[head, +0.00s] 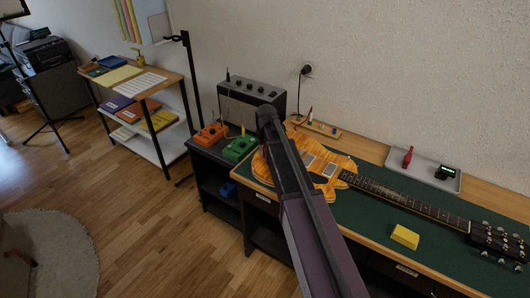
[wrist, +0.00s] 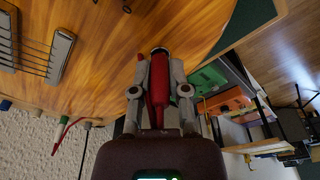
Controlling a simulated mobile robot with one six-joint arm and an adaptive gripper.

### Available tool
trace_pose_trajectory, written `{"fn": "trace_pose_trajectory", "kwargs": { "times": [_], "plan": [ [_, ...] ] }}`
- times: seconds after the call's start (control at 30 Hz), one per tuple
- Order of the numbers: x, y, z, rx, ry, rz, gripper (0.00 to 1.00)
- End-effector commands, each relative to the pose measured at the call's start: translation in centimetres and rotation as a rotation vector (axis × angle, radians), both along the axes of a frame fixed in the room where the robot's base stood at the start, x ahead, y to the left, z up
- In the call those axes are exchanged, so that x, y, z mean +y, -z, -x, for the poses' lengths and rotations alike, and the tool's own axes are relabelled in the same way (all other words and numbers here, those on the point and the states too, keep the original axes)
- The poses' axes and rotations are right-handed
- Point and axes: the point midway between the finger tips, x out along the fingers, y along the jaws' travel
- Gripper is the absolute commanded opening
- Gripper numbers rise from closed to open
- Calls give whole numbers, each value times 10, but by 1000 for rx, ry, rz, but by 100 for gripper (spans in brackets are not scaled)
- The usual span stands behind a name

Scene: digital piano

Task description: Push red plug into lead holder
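In the wrist view the two fingers of my gripper (wrist: 160,92) lie on either side of a red plug (wrist: 159,78) and are closed on it. The plug points away from the wrist, and a dark round end with a pale rim shows at its far tip, against the guitar's orange body (wrist: 110,60). I cannot tell whether that tip touches the guitar. In the head view my arm covers the gripper and the plug. A narrow wooden strip with small upright pieces, apparently the lead holder (head: 322,129), stands at the back of the bench behind the guitar.
The guitar (head: 340,178) lies across the green mat. A grey tray (head: 427,172) holds a red bottle-like item and a dark device. Orange (head: 209,137) and green (head: 239,149) pedals and an amplifier (head: 250,101) stand left.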

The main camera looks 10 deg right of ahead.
Motion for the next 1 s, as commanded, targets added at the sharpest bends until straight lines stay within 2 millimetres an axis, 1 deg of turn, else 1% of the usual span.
{"fn": "trace_pose_trajectory", "kwargs": {
  "times": [0.37, 0.57, 0.77, 1.0],
  "plan": [
    [0, 0, 0, 0, 0, 0, 0],
    [0, -5, 0, 0, 0, 0, 0],
    [0, -16, 0, 0, 0, 0, 0],
    [0, -36, 0, -1, 1, 0, 0]
  ]
}}
